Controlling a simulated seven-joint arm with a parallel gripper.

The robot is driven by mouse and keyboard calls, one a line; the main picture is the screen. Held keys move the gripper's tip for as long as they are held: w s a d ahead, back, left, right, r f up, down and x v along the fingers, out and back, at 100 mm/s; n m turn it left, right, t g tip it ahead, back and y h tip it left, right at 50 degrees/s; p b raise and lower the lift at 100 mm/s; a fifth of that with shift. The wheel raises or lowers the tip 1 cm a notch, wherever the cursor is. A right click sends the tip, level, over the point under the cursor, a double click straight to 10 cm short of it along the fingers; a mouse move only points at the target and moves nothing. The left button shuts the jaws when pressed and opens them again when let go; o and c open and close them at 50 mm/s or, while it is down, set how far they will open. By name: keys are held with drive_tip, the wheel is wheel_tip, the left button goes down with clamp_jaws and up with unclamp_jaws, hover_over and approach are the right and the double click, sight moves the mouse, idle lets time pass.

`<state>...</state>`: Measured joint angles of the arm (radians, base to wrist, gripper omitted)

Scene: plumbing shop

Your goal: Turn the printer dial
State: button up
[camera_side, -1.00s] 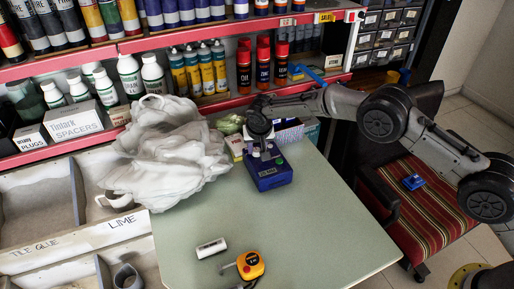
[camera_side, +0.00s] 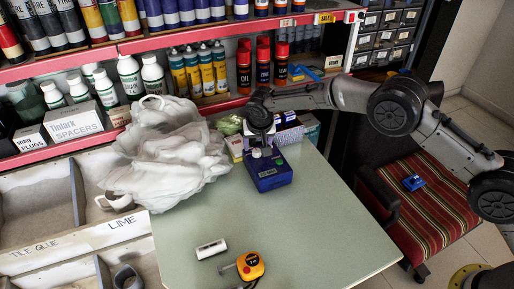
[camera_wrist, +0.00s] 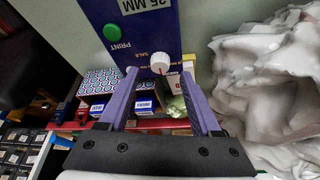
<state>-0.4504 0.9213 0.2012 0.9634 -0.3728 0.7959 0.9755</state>
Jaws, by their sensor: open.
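The printer is a dark blue box (camera_side: 270,174) standing upright on the green table, near its far edge. In the wrist view its blue face (camera_wrist: 140,30) shows a white label, a green button (camera_wrist: 112,32) and a white round dial (camera_wrist: 160,63) with a small red mark. The dial also shows on top of the printer in the side view (camera_side: 256,153). My gripper (camera_wrist: 159,76) is open, with its two purple fingers on either side of the dial in the picture and their tips just short of it. In the side view my gripper (camera_side: 262,142) is directly above the printer.
A crumpled white plastic bag (camera_side: 170,150) lies left of the printer. Small boxes (camera_side: 288,130) stand close behind it, below the red-edged shelf. A white cylinder (camera_side: 211,249) and a yellow tape measure (camera_side: 250,266) lie at the front. The table's middle and right are clear.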

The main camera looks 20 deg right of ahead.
drive_tip(key=v, duration=1)
drive_tip(key=shift+r, duration=0.2)
